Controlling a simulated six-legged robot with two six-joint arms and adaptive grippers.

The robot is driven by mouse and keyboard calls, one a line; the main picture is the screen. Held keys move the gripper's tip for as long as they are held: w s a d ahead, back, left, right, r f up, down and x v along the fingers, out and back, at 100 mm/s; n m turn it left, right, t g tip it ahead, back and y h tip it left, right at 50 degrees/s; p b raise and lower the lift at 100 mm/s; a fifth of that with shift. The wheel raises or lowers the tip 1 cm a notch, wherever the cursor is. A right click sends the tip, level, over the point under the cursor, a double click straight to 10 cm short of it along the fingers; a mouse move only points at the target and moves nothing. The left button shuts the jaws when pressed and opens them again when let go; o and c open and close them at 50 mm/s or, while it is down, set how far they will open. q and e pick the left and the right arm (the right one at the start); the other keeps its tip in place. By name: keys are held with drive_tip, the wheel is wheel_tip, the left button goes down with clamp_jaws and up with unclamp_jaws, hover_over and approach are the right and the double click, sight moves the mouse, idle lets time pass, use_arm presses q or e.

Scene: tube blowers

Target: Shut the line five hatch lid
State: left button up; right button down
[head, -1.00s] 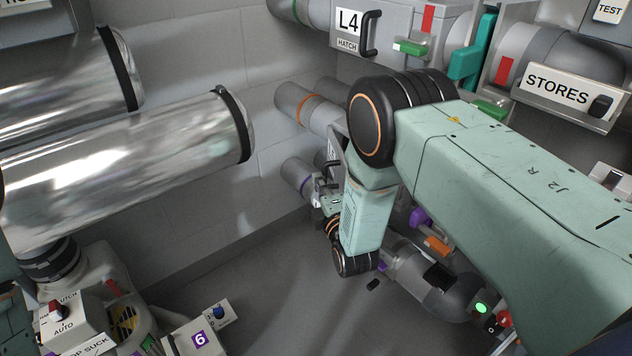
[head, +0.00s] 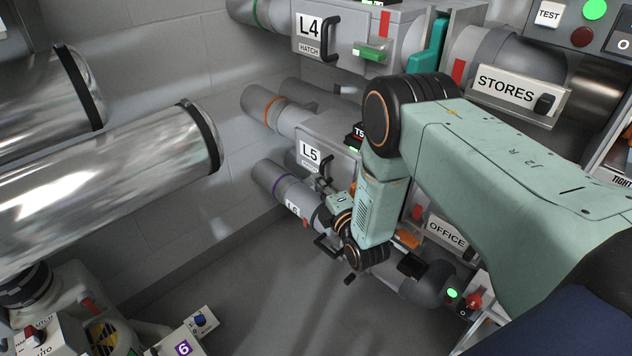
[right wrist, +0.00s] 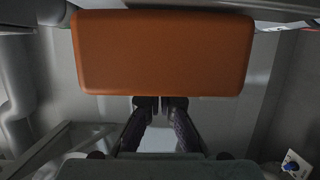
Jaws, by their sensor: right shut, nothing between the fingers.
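The line five housing (head: 335,130), marked L5, stands mid-view in the head view, on a tube with an orange ring. Its L5 plate (head: 310,154) faces me; my arm and gripper partly cover the area below and right of it, so I cannot tell how far the lid is open. My right gripper (head: 324,186) is small and dark there, close under the L5 plate. In the right wrist view its fingertips (right wrist: 160,103) are together and empty, at the lower edge of a broad orange block (right wrist: 163,52). I cannot tell whether they touch it. My left gripper is not in view.
The L4 unit (head: 350,30) with a black handle and green block is above. The L6 tube (head: 285,190) lies just below. The STORES (head: 505,88) and OFFICE (head: 446,232) signs are to the right. The floor (head: 240,290) is open.

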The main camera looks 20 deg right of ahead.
drive_tip(key=shift+d+r+h, duration=0.15)
drive_tip(key=shift+d+h, duration=0.15)
drive_tip(key=shift+d, duration=0.4)
wheel_tip(320, 180, up, 10)
drive_tip(key=a, duration=0.1)
drive_tip(key=shift+a, duration=0.2)
